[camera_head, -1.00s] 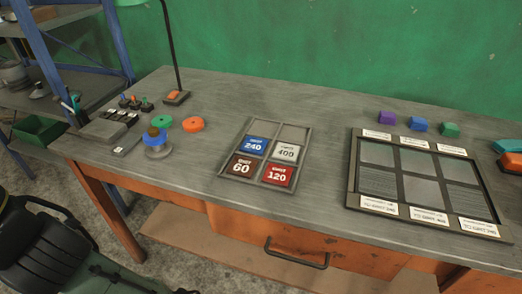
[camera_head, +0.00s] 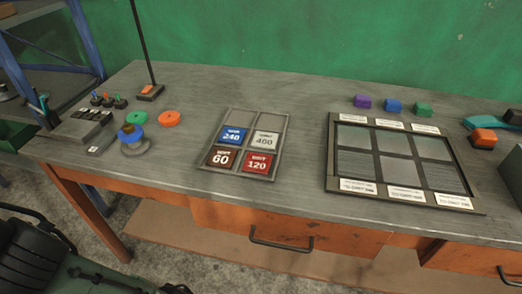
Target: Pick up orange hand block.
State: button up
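An orange hand block (camera_head: 484,138) with a darker base sits on the grey workbench (camera_head: 300,95) at the right, just past the right edge of the sample board (camera_head: 333,150). A teal and black tool (camera_head: 480,122) lies right behind it, close to it or touching; I cannot tell which. My gripper does not show in the view.
A tray of numbered grit squares (camera_head: 282,140) lies mid-bench. A grey box (camera_head: 513,170) stands at the right edge. Orange and green discs and a lamp are at left.

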aim_at(481, 139)
jog(key=z, duration=1.45)
